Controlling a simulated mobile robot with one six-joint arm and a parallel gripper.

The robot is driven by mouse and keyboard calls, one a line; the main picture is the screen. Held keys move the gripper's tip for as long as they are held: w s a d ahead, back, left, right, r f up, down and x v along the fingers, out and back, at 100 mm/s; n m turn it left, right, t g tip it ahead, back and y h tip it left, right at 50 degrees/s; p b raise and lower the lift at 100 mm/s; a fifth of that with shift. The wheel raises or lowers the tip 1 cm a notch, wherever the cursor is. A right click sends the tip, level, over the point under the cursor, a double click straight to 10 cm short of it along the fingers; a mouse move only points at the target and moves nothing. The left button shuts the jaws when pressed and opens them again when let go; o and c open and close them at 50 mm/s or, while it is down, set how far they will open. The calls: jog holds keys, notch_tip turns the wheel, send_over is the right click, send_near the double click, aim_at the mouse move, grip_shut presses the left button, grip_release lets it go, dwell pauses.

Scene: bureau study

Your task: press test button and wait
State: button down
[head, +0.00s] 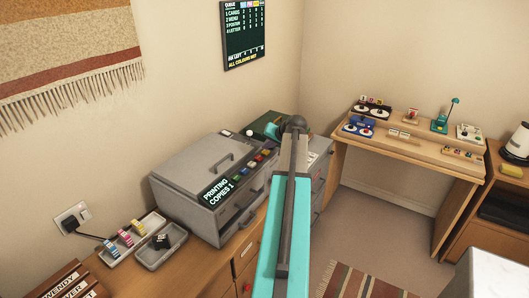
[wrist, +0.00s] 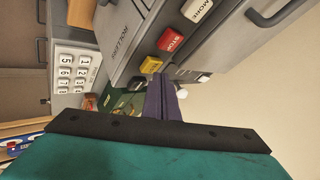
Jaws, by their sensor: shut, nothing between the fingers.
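The grey printer (head: 212,180) stands on the wooden bureau, its display (head: 219,190) reading "PRINTING COPIES 1". A row of coloured buttons runs along its front edge; their labels are too small to read in the head view. In the wrist view I see a white "MORE" button (wrist: 197,10), a red "STOP" button (wrist: 172,40) and a yellow button (wrist: 151,65) whose label I cannot read. I cannot tell which is the test button. My gripper (wrist: 161,80) is shut and empty, its tips close to the yellow button; contact is unclear. My arm hides it in the head view.
Trays of ink cartridges (head: 133,236) lie left of the printer. A wall screen (head: 243,33) lists a queue and "ALL COLOURS WET". A numbered keypad (wrist: 75,72) shows in the wrist view. A side desk (head: 410,145) with small devices stands at the right; floor lies between.

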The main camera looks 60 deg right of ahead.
aim_at(267, 152)
jog(key=shift+r, duration=0.35)
jog(key=shift+r+p, duration=1.4)
jog(key=shift+r, duration=1.6)
